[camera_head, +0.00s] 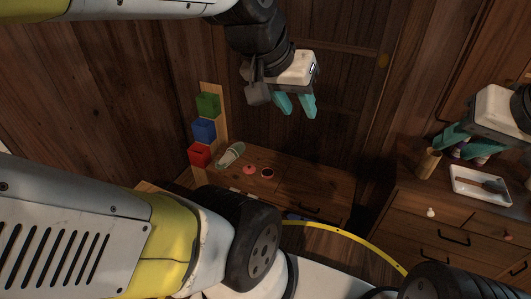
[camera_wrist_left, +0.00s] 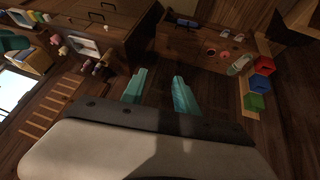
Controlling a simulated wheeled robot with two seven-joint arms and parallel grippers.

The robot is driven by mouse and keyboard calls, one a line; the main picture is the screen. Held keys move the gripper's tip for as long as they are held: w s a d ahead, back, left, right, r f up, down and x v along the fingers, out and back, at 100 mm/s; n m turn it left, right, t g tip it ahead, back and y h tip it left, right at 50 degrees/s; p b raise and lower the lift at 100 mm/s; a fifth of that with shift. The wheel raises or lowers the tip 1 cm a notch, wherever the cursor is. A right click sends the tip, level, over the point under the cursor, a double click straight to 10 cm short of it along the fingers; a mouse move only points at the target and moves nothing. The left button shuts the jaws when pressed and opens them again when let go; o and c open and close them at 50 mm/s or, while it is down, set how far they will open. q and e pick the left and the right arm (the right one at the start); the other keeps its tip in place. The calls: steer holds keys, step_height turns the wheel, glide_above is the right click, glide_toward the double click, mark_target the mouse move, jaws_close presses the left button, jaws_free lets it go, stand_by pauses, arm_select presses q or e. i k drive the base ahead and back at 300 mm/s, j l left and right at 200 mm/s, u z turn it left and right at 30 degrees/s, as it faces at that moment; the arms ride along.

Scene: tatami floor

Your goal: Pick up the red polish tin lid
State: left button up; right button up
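A small round pinkish-red piece (camera_head: 249,170), which looks like the red polish tin lid, lies on the low wooden cabinet (camera_head: 318,190). It also shows in the left wrist view (camera_wrist_left: 223,54). Beside it is a dark round tin with a red rim (camera_head: 267,173), also in the left wrist view (camera_wrist_left: 211,52). My left gripper (camera_head: 296,106) is open and empty, in the air above and away from the cabinet; its spread teal fingers show in the left wrist view (camera_wrist_left: 158,90). My right gripper (camera_head: 461,146) appears open over the right-hand dresser, far from the lid.
A pale green shoe (camera_head: 231,155) lies left of the lid. Red (camera_head: 200,154), blue (camera_head: 204,130) and green (camera_head: 208,104) boxes stand in a row on a wooden board. A white tray (camera_head: 466,199) and a wooden cylinder (camera_head: 428,163) are on the dresser (camera_head: 411,197).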

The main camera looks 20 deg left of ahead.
mark_target(248, 168)
steer(key=i+j, duration=0.4)
steer(key=i, duration=0.2)
steer(key=i+j+u, duration=0.15)
steer(key=i+j, duration=0.3)
steer(key=i, duration=0.1)
